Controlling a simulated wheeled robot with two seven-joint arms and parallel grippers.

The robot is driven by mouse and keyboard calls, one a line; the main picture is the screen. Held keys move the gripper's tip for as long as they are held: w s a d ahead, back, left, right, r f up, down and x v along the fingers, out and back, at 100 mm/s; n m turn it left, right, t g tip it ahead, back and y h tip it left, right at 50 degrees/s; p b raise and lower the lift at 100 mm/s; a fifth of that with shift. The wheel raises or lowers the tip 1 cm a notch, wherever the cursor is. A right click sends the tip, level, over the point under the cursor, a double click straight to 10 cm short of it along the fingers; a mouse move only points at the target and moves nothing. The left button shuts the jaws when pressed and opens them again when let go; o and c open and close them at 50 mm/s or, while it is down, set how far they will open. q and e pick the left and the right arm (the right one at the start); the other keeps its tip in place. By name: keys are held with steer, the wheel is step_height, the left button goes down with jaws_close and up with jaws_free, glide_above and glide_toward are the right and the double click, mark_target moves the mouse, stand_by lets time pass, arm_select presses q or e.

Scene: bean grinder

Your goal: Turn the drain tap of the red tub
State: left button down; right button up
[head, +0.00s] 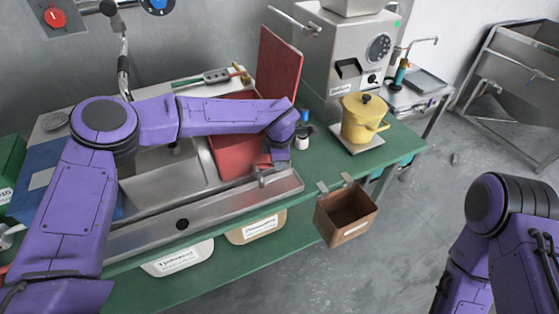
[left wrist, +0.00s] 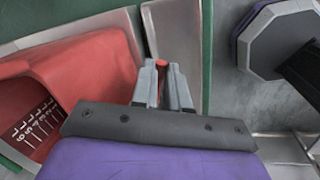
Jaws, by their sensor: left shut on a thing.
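The red tub (head: 228,150) stands at the right end of the steel sink, partly hidden under my left forearm. In the left wrist view the tub (left wrist: 95,75) fills the left side, with white scale marks on its inner wall. My left gripper (left wrist: 162,80) points down beside the tub, its fingers shut on a small red piece (left wrist: 162,68), which looks like the drain tap's handle. In the head view my left gripper (head: 277,163) is at the tub's front right corner, its fingertips mostly hidden. My right gripper is out of view; only its arm shows at lower right.
A steel trough (head: 215,207) runs along the front edge of the green table (head: 400,150). A brown bin (head: 346,215) hangs off that edge. A yellow pot (head: 362,122) and the grinder (head: 345,55) stand right of the tub. A red board (head: 280,62) stands behind.

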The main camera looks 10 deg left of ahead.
arm_select(q)
steer(key=c, duration=1.1)
jaws_free()
steer(key=shift+r, duration=0.35)
steer(key=r, duration=0.3)
steer(key=s+r+b, duration=0.1)
steer(key=r, duration=0.2)
steer(key=s+r+b, duration=0.1)
steer(key=r, duration=0.2)
steer(key=shift+d+r, duration=0.3)
steer(key=shift+r, duration=0.05)
